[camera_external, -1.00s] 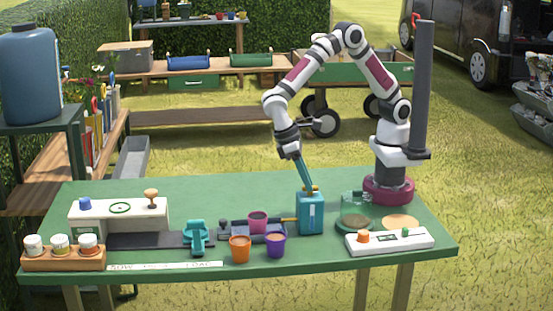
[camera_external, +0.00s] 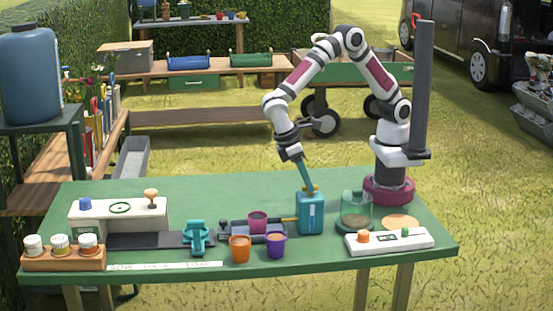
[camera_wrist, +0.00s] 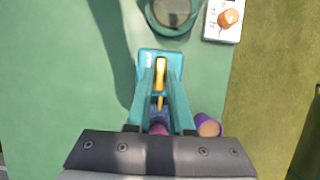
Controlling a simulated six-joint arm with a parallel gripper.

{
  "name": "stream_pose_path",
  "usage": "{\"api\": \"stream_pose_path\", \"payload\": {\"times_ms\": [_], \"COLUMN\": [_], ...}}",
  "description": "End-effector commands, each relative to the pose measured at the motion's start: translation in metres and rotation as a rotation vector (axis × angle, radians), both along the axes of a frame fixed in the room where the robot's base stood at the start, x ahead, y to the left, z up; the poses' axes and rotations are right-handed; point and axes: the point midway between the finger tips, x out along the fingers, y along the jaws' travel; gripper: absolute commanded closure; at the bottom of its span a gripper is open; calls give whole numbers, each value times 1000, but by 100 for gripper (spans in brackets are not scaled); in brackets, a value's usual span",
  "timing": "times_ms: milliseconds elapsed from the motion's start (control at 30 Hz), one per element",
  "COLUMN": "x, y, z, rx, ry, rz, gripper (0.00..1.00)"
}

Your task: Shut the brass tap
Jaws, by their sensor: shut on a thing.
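The brass tap (camera_external: 310,190) sits on top of a teal box-shaped tank (camera_external: 310,215) on the green table. In the wrist view its yellow handle (camera_wrist: 160,76) lies between my two teal fingers, above the tank top (camera_wrist: 148,55). My gripper (camera_external: 311,184) reaches down from the upper left and is shut on the tap handle. A brass spout (camera_external: 289,220) points left from the tank toward a pink pot (camera_external: 258,219) on a dark stand. The exact finger contact is partly hidden in the external view.
An orange pot (camera_external: 240,247) and a purple pot (camera_external: 275,244) stand in front of the stand. A glass jar (camera_external: 356,205) and a white control panel (camera_external: 390,241) are right of the tank. The table's back left is clear.

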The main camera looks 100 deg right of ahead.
Motion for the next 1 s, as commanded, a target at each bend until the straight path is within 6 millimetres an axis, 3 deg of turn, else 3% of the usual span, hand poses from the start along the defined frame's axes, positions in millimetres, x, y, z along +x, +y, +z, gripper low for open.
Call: {"api": "stream_pose_path", "payload": {"times_ms": [33, 67, 100, 233, 500, 633, 1000], "x": [0, 0, 0, 0, 0, 7, 50], "y": [0, 0, 0, 0, 0, 0, 1], "z": [0, 0, 0, 0, 1, 14, 116], "rx": [-1, -1, -1, 0, 0, 1, 1], "ry": [1, 1, 1, 0, 0, -2, -5], "rz": [1, 1, 1, 0, 0, 0, 0], "gripper": [100, 78, 71, 50, 50, 50, 50]}}
